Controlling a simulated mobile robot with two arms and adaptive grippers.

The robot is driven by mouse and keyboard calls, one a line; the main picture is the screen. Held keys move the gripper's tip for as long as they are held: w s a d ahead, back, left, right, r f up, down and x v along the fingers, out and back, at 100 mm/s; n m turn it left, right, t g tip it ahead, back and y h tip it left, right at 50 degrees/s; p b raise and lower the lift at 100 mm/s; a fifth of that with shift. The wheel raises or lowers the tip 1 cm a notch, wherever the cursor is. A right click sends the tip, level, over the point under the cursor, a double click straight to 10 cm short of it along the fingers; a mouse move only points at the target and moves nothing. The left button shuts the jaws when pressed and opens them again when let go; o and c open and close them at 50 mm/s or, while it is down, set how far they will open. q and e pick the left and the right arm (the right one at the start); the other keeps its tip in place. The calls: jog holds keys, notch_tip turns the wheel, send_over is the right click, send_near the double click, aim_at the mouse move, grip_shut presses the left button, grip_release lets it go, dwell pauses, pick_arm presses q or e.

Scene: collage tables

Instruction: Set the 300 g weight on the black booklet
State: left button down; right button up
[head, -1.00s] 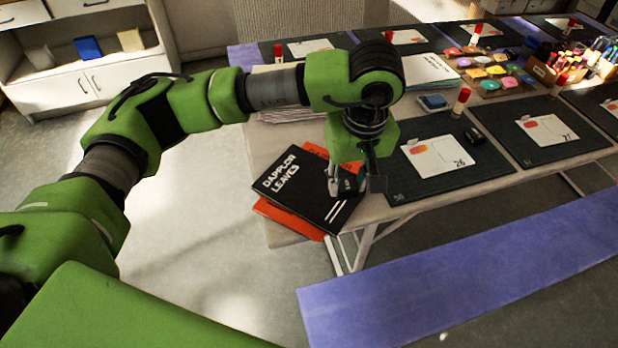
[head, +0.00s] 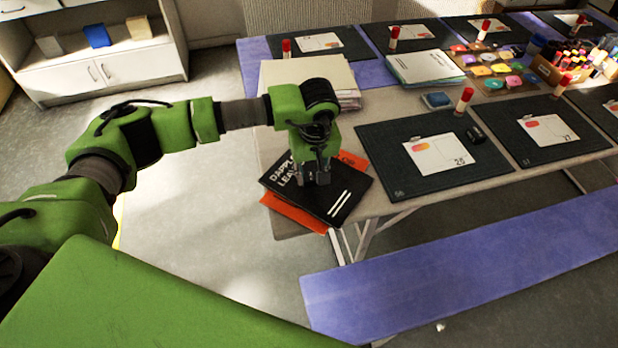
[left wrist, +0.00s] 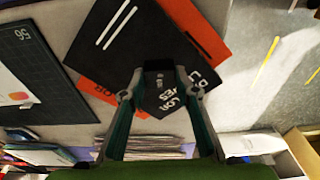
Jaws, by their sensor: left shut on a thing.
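The black booklet (head: 345,203), with white lettering, lies at the near left corner of the table on top of orange booklets. It also shows in the left wrist view (left wrist: 126,46). My left gripper (head: 317,180) points down over the middle of the black booklet. In the left wrist view, its fingers (left wrist: 160,92) are shut on a small dark block, the 300 g weight (left wrist: 160,67), with a faint marking. I cannot tell whether the weight touches the booklet. Part of the lettering is hidden behind the gripper. My right gripper is not in view.
An orange booklet (head: 296,213) sticks out beneath the black one. A paper stack (head: 300,74) stands behind my arm. A dark cutting mat (head: 395,180) with a card lies to the right. A purple bench (head: 450,265) runs along the near side.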

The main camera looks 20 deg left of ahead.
aim_at(309, 176)
pick_arm(q)
jog(key=shift+w+a+f, duration=0.1)
jog(key=shift+a+f, duration=0.15)
jog(key=shift+a, duration=0.05)
notch_tip(309, 176, down, 3)
jog(key=shift+f+p, duration=0.1)
jog(key=shift+p, duration=0.25)
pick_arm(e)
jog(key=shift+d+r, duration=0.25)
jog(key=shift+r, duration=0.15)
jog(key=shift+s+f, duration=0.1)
pick_arm(q)
jog(key=shift+f, duration=0.2)
jog(key=c, duration=1.6)
grip_release()
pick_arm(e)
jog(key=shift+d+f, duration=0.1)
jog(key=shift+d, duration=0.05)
pick_arm(q)
jog(key=shift+r, duration=0.15)
